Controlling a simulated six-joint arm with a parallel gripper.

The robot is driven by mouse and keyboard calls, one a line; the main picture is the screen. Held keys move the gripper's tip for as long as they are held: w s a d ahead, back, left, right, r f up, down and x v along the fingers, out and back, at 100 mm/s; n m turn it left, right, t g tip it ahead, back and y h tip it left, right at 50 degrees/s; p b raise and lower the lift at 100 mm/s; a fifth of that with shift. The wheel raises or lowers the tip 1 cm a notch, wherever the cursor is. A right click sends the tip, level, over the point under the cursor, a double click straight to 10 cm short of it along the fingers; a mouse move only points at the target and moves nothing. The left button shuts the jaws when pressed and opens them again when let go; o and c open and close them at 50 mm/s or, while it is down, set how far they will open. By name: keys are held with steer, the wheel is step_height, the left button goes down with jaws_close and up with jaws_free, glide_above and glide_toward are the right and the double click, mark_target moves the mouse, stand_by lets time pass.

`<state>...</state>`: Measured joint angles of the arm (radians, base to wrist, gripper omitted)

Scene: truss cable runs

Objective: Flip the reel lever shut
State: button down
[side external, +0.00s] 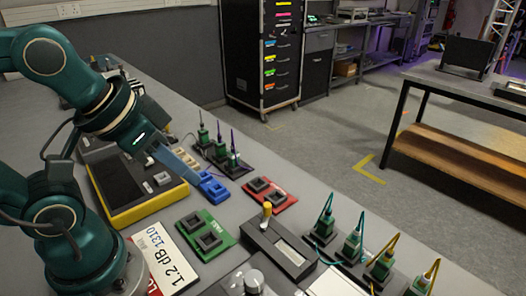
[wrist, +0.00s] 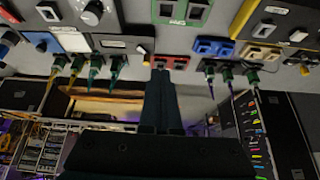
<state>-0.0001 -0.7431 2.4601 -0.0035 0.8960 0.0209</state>
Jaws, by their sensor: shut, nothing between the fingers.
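A black cassette box (side external: 281,250) with a pale window lies on the bench, right of centre in the side view. A short lever with a yellow tip (side external: 267,210) stands upright at its far left end; I take this as the reel lever. In the wrist view the dark fingers (wrist: 160,70) overlap the red holder's edge in the picture.
A blue holder (side external: 213,188) is close by my fingertips. A red holder (side external: 270,194) and a green holder (side external: 207,235) flank the lever. Green plugs with cables (side external: 352,243) stand to the right, others (side external: 203,133) behind. A yellow-edged black tray (side external: 125,183) is left.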

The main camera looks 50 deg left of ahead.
steer(key=w+d+r+m, duration=0.1)
steer(key=w+r, duration=0.3)
steer(key=w, duration=0.5)
steer(key=m+g, duration=0.1)
steer(key=g, duration=0.1)
glide_above(265, 216)
steer(key=w, duration=0.3)
step_height(265, 216, down, 6)
steer(key=shift+f+h, duration=0.2)
steer(key=shift+h, duration=0.2)
steer(key=x, duration=1)
steer(key=shift+f, duration=0.2)
steer(key=shift+s+a+r, duration=0.1)
steer(key=shift+s+r, duration=0.1)
steer(key=shift+s, duration=0.3)
steer(key=shift+s+a, duration=0.15)
steer(key=shift+s, duration=0.6)
steer(key=shift+s+a, duration=0.15)
steer(key=shift+s, duration=0.6)
